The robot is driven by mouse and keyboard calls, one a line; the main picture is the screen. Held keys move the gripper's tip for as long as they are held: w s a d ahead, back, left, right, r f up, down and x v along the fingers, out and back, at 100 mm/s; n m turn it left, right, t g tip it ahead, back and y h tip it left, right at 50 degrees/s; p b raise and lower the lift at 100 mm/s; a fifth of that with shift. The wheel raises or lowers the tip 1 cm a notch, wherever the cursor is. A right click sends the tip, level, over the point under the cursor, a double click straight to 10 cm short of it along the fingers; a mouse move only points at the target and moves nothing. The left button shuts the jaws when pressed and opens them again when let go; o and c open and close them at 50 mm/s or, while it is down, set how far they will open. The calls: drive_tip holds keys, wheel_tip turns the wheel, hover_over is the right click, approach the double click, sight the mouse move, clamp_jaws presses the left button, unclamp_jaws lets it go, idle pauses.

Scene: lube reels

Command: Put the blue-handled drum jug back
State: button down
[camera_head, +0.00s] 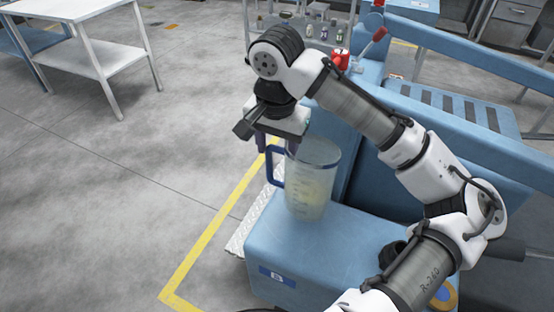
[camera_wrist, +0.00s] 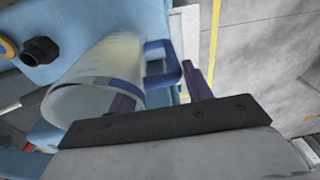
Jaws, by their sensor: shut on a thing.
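The drum jug (camera_head: 314,182) is clear with pale contents and has a blue handle (camera_head: 272,166). It is upright at the near end of the blue machine's flat top (camera_head: 345,255); I cannot tell whether its base touches that top. My gripper (camera_head: 277,150) comes down from above on the handle side and is shut on the handle. In the wrist view, the jug (camera_wrist: 98,75) lies left of the handle (camera_wrist: 172,65), with the fingers of my gripper (camera_wrist: 165,90) on either side of it.
A blue upright panel (camera_head: 365,165) stands just right of the jug. A red-capped fitting (camera_head: 341,58) and a rack of small bottles (camera_head: 310,30) are behind. Yellow floor lines (camera_head: 205,240) run left of the machine. A white table (camera_head: 85,35) stands far left, with open floor between.

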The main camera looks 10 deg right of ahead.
hover_over(277, 183)
drive_tip(key=shift+f, duration=2.3)
drive_tip(key=c, duration=0.6)
unclamp_jaws()
drive_tip(key=shift+f, duration=0.1)
drive_tip(key=r, duration=0.4)
drive_tip(key=r+b, duration=0.1)
drive_tip(key=r, duration=0.3)
drive_tip(key=s+r, duration=0.1)
drive_tip(key=r, duration=0.3)
drive_tip(key=shift+s+a+r, duration=0.1)
drive_tip(key=shift+a, duration=0.05)
